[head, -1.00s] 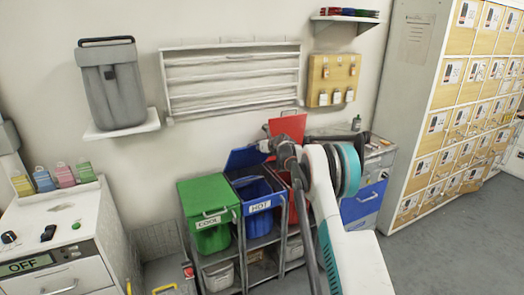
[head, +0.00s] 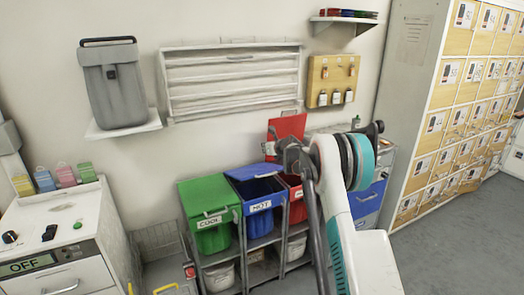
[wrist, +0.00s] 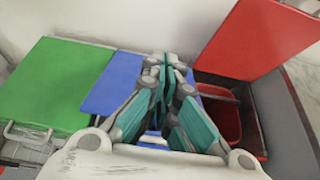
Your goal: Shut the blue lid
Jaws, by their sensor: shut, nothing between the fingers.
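The blue lid (head: 250,171) is tilted partly open at the back of the blue bin labelled HOT (head: 262,200); a dark gap shows under it. In the wrist view the blue lid (wrist: 112,82) lies beneath and to the left of my gripper (wrist: 167,68). The gripper's fingers are together with nothing between them. In the head view my gripper (head: 270,150) is just above the lid's right back part, partly hidden by my arm. I cannot tell if it touches the lid.
The green lid (head: 207,190) on the COOL bin, left of the blue one, is down. The red lid (head: 288,128) on the right stands upright, close to my gripper; its red bin (wrist: 222,122) is open.

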